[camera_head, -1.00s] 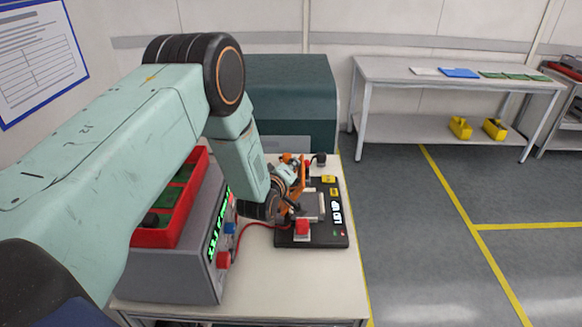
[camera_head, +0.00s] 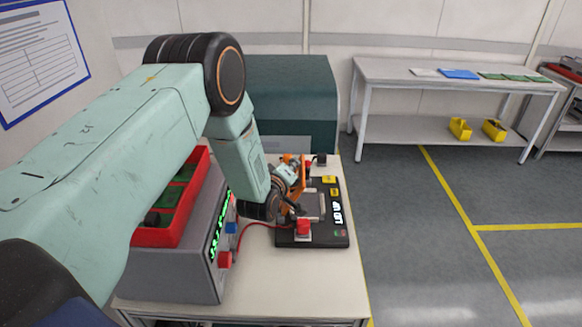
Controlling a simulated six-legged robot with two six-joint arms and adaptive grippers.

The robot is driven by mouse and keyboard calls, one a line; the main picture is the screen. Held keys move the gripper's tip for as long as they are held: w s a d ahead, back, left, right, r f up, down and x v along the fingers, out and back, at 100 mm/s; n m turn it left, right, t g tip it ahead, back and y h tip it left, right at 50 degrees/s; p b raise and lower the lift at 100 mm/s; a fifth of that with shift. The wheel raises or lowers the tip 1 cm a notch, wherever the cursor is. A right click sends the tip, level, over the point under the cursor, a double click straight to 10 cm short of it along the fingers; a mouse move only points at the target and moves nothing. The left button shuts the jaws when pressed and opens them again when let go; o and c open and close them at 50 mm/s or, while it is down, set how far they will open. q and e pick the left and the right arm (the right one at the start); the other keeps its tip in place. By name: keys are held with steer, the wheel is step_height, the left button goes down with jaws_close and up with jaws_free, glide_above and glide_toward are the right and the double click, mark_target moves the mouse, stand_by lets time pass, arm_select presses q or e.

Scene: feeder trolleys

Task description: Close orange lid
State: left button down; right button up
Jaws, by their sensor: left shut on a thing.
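The orange lid (camera_head: 304,172) stands raised at the left side of a black test device (camera_head: 328,239) on the white table. My left gripper (camera_head: 297,196) is at the lid and shut on it. The gripper and wrist hide part of the lid. The device has a grey plate, a red block (camera_head: 304,227) at its front, yellow labels and a lit display. My right gripper is out of view.
A grey box (camera_head: 183,272) with a green display and a red tray (camera_head: 191,227) of green boards stands left of the device. A dark teal machine (camera_head: 300,95) stands behind. A red cable runs from box to device. The table's front right is clear.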

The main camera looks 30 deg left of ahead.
mark_target(324, 202)
arm_select(q)
steer(key=shift+w+d, duration=0.15)
steer(key=shift+d, duration=0.15)
steer(key=shift+w+d+f+m+y+b, duration=0.3)
steer(key=shift+d+m+b, duration=0.2)
steer(key=shift+d+m, duration=0.15)
steer(key=d+f+m+b, duration=0.1)
steer(key=w+d+f+m+g+y+b, duration=0.1)
steer(key=w+d+f+m+g+b, duration=0.1)
steer(key=d, duration=0.1)
steer(key=shift+d+f+m+y+b, duration=0.1)
steer(key=shift+f+m+y+b, duration=0.15)
steer(key=shift+y+b, duration=0.15)
steer(key=d+f+b, duration=0.1)
steer(key=f+b, duration=0.1)
steer(key=f, duration=0.1)
steer(key=shift+w+d+m+b, duration=0.3)
steer(key=shift+w+d, duration=0.1)
steer(key=shift+w+d+f+b, duration=0.2)
steer(key=shift+d+f+b, duration=0.2)
steer(key=shift+f+b, duration=0.4)
steer(key=shift+f, duration=0.1)
steer(key=c, duration=1.4)
jaws_free()
steer(key=shift+c, duration=0.2)
